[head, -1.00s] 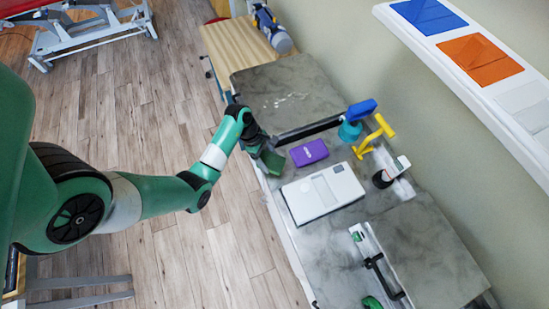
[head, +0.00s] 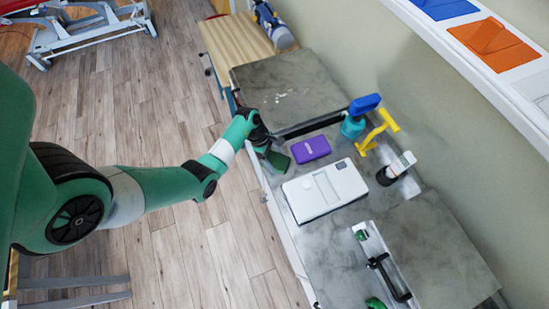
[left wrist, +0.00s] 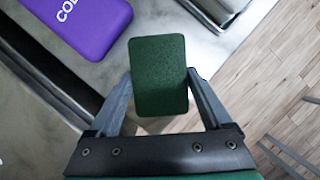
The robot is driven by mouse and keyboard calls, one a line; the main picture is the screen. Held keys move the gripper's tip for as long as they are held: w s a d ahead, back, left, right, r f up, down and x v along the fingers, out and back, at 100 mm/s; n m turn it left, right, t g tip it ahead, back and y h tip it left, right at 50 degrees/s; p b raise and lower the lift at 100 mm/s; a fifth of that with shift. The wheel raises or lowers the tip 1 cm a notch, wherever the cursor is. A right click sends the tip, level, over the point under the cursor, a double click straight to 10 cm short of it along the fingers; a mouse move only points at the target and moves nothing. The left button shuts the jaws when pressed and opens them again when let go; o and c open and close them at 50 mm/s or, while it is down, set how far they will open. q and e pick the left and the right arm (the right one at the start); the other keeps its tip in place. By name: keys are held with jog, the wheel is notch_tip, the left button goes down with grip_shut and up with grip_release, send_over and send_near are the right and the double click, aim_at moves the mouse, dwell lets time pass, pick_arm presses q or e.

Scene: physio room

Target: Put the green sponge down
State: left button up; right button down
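The green sponge (head: 278,161) is a dark green block at the left edge of the grey counter, left of the purple box. In the left wrist view the sponge (left wrist: 158,75) sits between the two fingers of my left gripper (left wrist: 160,78), and their tips meet its sides. In the head view my left gripper (head: 269,151) is low over the counter edge and partly hidden by its own wrist. I cannot tell whether the sponge touches the counter. My right gripper is not in view.
The purple box (head: 310,149) lies close to the right of the sponge. A white case (head: 325,190) lies just nearer. A blue-topped spray bottle (head: 353,128), a yellow tool (head: 375,137) and a raised shelf (head: 480,50) are toward the wall. Wooden floor lies left.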

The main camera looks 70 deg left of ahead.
pick_arm(q)
jog(key=shift+o, duration=0.9)
jog(key=shift+r, duration=0.15)
jog(key=shift+r, duration=0.4)
jog(key=p+v, duration=0.3)
jog(key=v, duration=0.8)
jog(key=shift+p, duration=0.35)
jog(key=shift+a+r, duration=0.1)
